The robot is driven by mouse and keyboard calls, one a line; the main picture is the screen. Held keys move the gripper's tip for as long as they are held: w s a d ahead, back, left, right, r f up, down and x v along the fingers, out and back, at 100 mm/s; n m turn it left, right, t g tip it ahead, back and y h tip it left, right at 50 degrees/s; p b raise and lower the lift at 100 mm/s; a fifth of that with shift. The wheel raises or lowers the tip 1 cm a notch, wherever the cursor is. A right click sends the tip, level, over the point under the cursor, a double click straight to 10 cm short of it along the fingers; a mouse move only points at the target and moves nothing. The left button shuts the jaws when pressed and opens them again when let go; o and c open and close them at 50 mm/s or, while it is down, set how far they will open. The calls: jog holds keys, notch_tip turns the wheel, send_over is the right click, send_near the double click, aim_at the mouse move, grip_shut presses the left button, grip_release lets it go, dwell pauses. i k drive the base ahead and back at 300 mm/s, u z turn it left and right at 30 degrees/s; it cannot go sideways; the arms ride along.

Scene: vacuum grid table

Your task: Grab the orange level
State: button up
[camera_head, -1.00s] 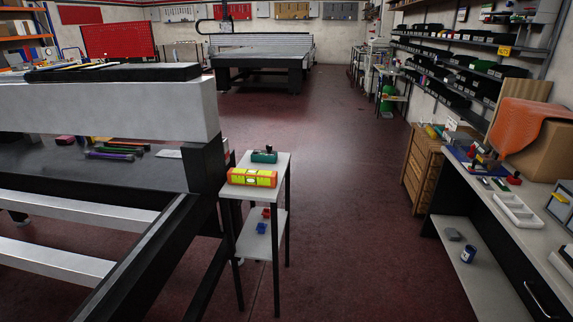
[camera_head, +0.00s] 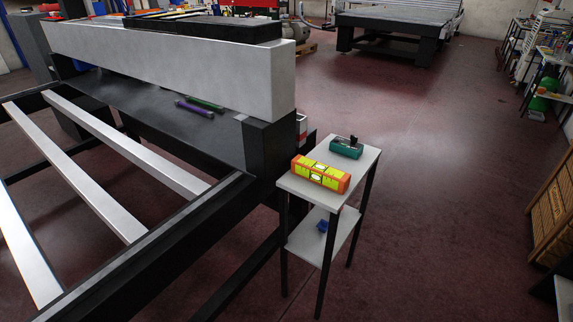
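The orange level (camera_head: 320,174) lies flat on the white top of a small side table (camera_head: 315,194). It is an orange block with yellow-green faces and a pale vial in the middle. It lies near the table's front left edge. A teal tool with a black knob (camera_head: 346,148) sits behind it on the same top, apart from it. My gripper does not show in the view.
A large grid table with a black frame (camera_head: 146,243) and white bars stands close at the left of the side table. A blue item (camera_head: 322,226) lies on the lower shelf (camera_head: 308,242). Red floor (camera_head: 440,215) is open to the right, up to a wooden cabinet (camera_head: 556,215).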

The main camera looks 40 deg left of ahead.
aim_at(338, 181)
jog(key=u, duration=1)
jog(key=i, duration=0.95)
jog(key=u, duration=0.9)
